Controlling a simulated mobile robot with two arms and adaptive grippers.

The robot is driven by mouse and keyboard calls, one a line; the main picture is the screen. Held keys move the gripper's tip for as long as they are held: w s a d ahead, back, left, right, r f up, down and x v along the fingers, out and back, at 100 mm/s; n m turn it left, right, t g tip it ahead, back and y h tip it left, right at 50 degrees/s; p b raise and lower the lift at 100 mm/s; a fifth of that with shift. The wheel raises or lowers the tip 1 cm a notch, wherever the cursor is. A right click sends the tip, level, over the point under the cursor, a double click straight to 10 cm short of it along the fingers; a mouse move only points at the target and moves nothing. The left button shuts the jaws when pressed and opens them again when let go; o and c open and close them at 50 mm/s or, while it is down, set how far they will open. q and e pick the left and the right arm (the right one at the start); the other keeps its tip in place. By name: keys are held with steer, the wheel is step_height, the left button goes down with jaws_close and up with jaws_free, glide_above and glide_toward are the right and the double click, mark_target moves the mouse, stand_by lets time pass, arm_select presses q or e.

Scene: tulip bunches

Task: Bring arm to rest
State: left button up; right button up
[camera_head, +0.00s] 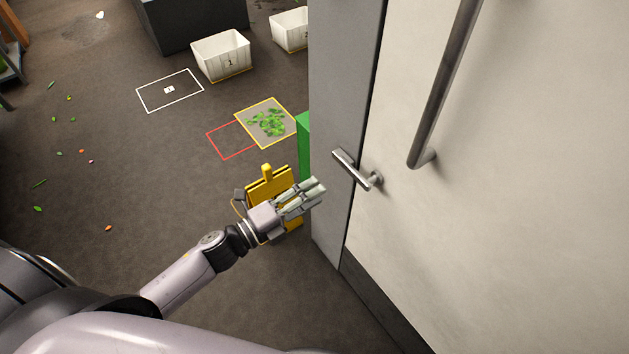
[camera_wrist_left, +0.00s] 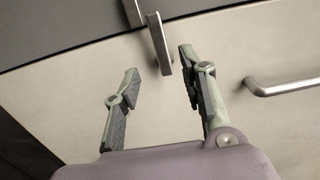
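My left gripper (camera_head: 318,187) is at the end of my left arm, stretched forward from the lower left, close to the door's lever handle (camera_head: 352,168). In the left wrist view the two fingers of the left gripper (camera_wrist_left: 158,60) stand apart with nothing held between them. The lever handle (camera_wrist_left: 160,42) shows beyond and between the fingertips there. Whether a finger touches it I cannot tell. My right gripper is in neither view.
The pale door (camera_head: 500,230) with a long bar handle (camera_head: 442,90) fills the right. A yellow object (camera_head: 266,182) stands behind my gripper. A floor mat (camera_head: 252,111) holds green leaves. White bins (camera_head: 222,56) stand at the back. Floor at left is mostly clear, with scattered leaves.

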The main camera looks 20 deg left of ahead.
arm_select(q)
steer(key=s+a+f+n+g+y+p, duration=0.1)
steer(key=s+a+f+n+y, duration=0.3)
steer(key=f, duration=0.5)
steer(key=s+a+f+n+g+y, duration=0.1)
steer(key=a+f+n+g+y, duration=0.15)
steer(key=f+n, duration=0.45)
steer(key=s+a+f+n+g+y+p, duration=0.1)
steer(key=s+a+f+n+y, duration=0.2)
steer(key=f, duration=0.9)
steer(key=s+f+n+g, duration=0.4)
steer(key=s+f, duration=0.4)
steer(key=s, duration=0.7)
steer(key=s+d+f+n+g+y+p, duration=0.1)
steer(key=s+f+n+g, duration=0.4)
steer(key=s, duration=1)
step_height(320, 180, down, 3)
steer(key=shift+f+p, duration=0.1)
steer(key=shift+p, duration=0.2)
